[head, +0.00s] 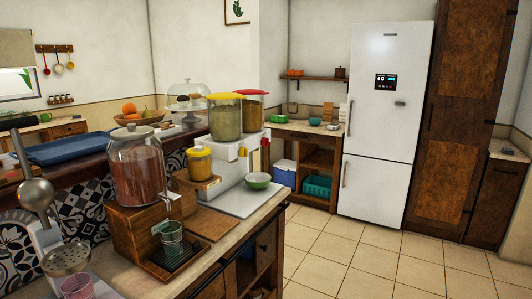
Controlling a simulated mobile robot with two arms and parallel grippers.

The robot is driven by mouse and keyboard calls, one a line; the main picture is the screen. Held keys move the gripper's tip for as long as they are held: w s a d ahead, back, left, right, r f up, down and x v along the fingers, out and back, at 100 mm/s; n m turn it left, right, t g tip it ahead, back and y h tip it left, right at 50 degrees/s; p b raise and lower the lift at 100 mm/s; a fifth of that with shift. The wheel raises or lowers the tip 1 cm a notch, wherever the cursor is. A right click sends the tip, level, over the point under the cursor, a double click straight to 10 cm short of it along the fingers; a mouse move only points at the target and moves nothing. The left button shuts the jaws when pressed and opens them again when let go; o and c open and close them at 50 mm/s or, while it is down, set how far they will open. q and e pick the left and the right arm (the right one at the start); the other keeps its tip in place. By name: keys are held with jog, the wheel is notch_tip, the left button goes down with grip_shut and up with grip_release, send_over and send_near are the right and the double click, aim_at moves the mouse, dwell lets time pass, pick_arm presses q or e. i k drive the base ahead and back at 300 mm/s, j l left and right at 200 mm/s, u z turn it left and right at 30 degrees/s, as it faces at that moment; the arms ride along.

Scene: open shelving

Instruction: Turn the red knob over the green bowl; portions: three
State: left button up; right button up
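The white dispenser (222,174) stands on the counter and carries two clear canisters, one with a yellow lid (225,96) and one behind it with a red lid (250,92). A small red knob (265,141) is on the dispenser's front, to the right of a yellow knob (242,152). Neither of my grippers is in view.
A drink dispenser (136,172) on a wooden stand with a glass (172,239) is left of the white dispenser. A yellow-lidded jar (199,161) stands between them. The tiled floor (345,255) to the right is clear.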

aim_at(265, 142)
jog(key=i+l, duration=0.2)
jog(key=l, duration=0.15)
jog(key=i+l, duration=0.25)
jog(key=i+l+u, duration=0.1)
jog(key=l, duration=0.35)
jog(key=i+l, duration=0.3)
jog(key=i+l+u, duration=0.1)
jog(key=l, duration=0.3)
jog(key=i, duration=0.1)
